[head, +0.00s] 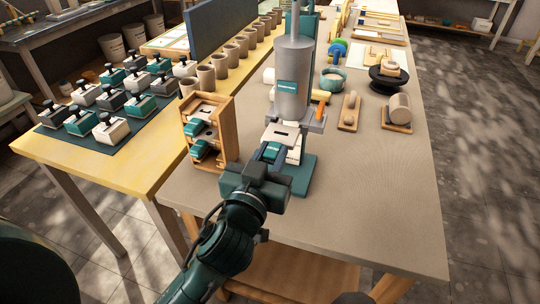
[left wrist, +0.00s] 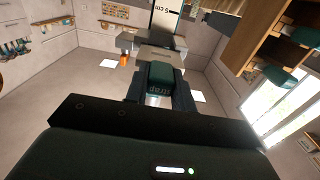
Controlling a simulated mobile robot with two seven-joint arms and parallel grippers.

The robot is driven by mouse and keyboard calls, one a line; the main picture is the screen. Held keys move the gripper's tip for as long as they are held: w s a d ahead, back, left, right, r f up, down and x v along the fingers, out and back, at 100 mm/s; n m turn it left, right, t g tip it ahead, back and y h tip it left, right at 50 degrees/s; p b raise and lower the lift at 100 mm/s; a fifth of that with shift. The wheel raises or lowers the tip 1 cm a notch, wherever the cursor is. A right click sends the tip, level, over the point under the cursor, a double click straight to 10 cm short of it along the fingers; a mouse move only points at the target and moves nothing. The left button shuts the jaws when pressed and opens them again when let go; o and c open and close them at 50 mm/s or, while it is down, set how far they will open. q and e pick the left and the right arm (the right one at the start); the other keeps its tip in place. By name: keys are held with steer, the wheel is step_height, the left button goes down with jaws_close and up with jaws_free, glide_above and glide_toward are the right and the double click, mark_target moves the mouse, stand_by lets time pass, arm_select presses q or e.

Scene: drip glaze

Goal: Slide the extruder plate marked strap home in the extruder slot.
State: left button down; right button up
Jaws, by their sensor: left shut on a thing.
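The extruder stands on the grey-brown table, with a grey barrel (head: 291,80) on a green post and base (head: 303,180). Its pale slot block (head: 282,133) is below the barrel; the block also shows in the left wrist view (left wrist: 150,42). My left gripper (head: 271,152) is just in front of and below this block. It is shut on the teal handle of the strap plate (left wrist: 164,75), whose lettering reads "strap" in the left wrist view. The plate's far end points at the extruder; I cannot tell whether it has entered the slot. My right gripper is not in view.
A wooden rack (head: 187,139) with teal-handled plates stands close left of the extruder. An orange-handled part (head: 321,107) is on the extruder's right. Rollers, a bowl (head: 333,79) and a dark turntable (head: 388,79) lie further back. The table's front right is clear.

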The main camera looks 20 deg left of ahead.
mark_target(285, 126)
arm_select(q)
steer(key=shift+w, duration=0.2)
steer(key=shift+w, duration=0.35)
steer(key=shift+w, duration=0.75)
steer(key=shift+w+d+p, duration=0.1)
steer(key=shift+w+p, duration=0.25)
steer(key=shift+w, duration=0.65)
steer(key=shift+w, duration=0.85)
steer(key=shift+w, duration=0.15)
stand_by(0.6)
stand_by(0.6)
steer(key=c, duration=1.1)
jaws_free()
